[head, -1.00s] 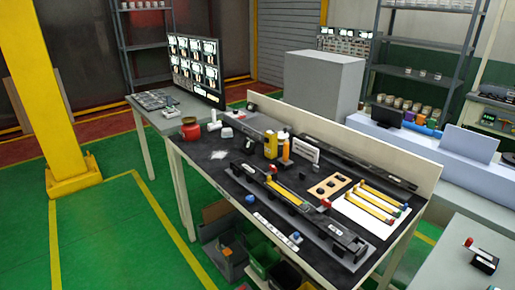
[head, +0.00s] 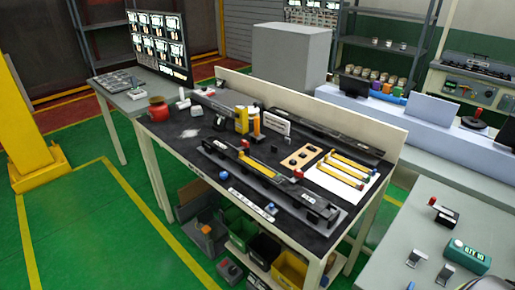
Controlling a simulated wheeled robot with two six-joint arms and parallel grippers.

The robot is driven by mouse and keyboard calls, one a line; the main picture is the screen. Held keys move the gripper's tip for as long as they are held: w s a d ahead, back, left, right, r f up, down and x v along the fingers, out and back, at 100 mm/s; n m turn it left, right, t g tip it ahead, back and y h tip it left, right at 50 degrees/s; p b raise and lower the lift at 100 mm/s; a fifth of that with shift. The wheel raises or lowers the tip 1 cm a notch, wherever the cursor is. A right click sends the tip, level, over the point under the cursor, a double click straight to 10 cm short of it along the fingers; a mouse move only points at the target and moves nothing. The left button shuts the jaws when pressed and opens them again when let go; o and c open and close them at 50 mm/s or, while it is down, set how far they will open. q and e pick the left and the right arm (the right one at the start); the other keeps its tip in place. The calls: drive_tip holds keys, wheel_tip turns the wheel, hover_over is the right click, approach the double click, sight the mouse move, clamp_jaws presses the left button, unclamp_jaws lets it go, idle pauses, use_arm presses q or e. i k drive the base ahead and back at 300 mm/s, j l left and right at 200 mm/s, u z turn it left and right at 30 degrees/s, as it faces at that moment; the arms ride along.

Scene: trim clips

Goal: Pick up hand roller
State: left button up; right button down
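I cannot make out for sure which thing is the hand roller at this size. The black-topped workbench (head: 172,149) holds a long dark fixture (head: 285,197) with a yellow strip, several yellow-orange strips on a white sheet (head: 330,183), and a yellow bottle (head: 241,120). Small pieces lie near its far left end, among them a white one (head: 183,104). On the grey table at right are a black block with a red knob (head: 445,215) and a small pale item (head: 416,257). Neither of my grippers is in view.
Bins (head: 240,228) stand under the workbench. A yellow column (head: 30,150) stands at left. Green floor (head: 90,235) is open at front left. The grey table (head: 400,220) bounds the right, with a teal device (head: 467,257) on it. A red pot (head: 158,110) stands on the workbench.

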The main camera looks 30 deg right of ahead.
sight(256, 134)
drive_tip(key=i+j+z, duration=0.1)
drive_tip(key=z, duration=1.45)
drive_tip(key=i+j+z, duration=0.1)
drive_tip(key=j+z, duration=0.3)
drive_tip(key=j, duration=0.15)
drive_tip(key=j+z, duration=0.35)
drive_tip(key=j, duration=0.15)
drive_tip(key=j+z, duration=0.4)
drive_tip(key=j, duration=0.2)
drive_tip(key=k+j+z, duration=0.1)
drive_tip(key=j+z, duration=0.3)
drive_tip(key=j, duration=0.1)
